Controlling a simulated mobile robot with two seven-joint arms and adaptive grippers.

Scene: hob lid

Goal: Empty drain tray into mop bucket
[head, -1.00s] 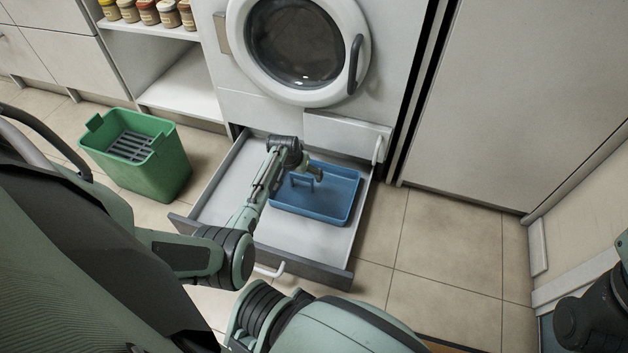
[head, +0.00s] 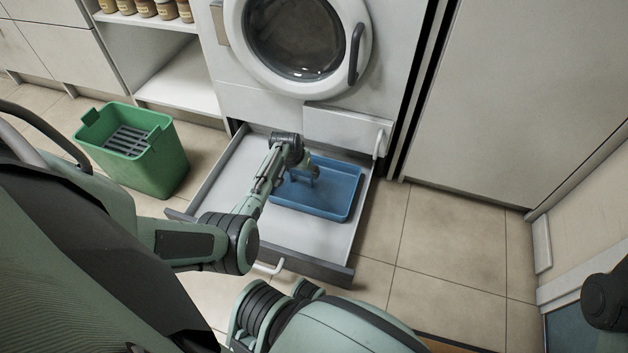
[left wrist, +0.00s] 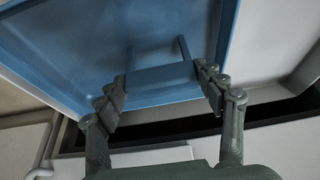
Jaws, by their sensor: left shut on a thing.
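The blue drain tray (head: 335,203) is a shallow rectangle lying in the pulled-out drawer (head: 240,190) under the round-doored machine. It also shows from close up in the left wrist view (left wrist: 70,45). My left gripper (head: 309,172) is over the tray. In the left wrist view its two fingers (left wrist: 163,85) are on either side of the tray's blue upright handle (left wrist: 160,77), shut on it. The green mop bucket (head: 150,170), with a grey slotted insert (head: 127,141), stands on the floor left of the drawer. My right gripper is out of view.
The machine's round door (head: 297,40) is shut above the drawer. A white flap (head: 345,130) hangs just over the drawer's back right. Open shelves (head: 175,85) with jars stand behind the bucket. Tiled floor (head: 455,240) is clear at the right.

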